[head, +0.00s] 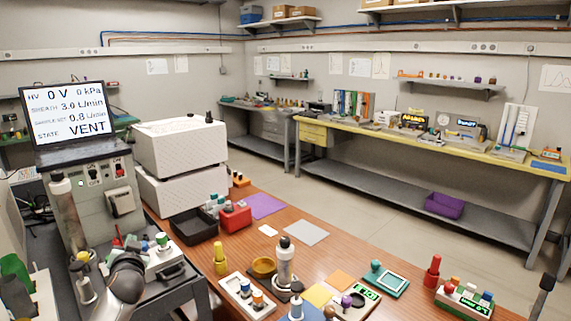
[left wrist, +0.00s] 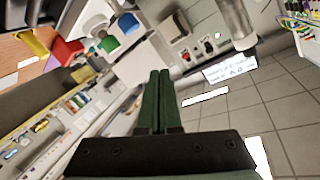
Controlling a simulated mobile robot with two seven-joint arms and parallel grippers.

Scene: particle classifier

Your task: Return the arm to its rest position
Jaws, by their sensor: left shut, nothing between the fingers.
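A dark rounded joint with pale links, which looks like my arm, stands at the front left in the head view. It is beside the classifier (head: 88,172), whose screen (head: 66,112) reads VENT. The screen also shows tilted in the left wrist view (left wrist: 230,70). My right gripper cannot be made out in either view.
The brown bench holds a black tray (head: 194,226), a red bin (head: 235,217), a yellow post (head: 220,259) and a vial rack (head: 247,294). Open floor (head: 375,210) lies beyond the bench.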

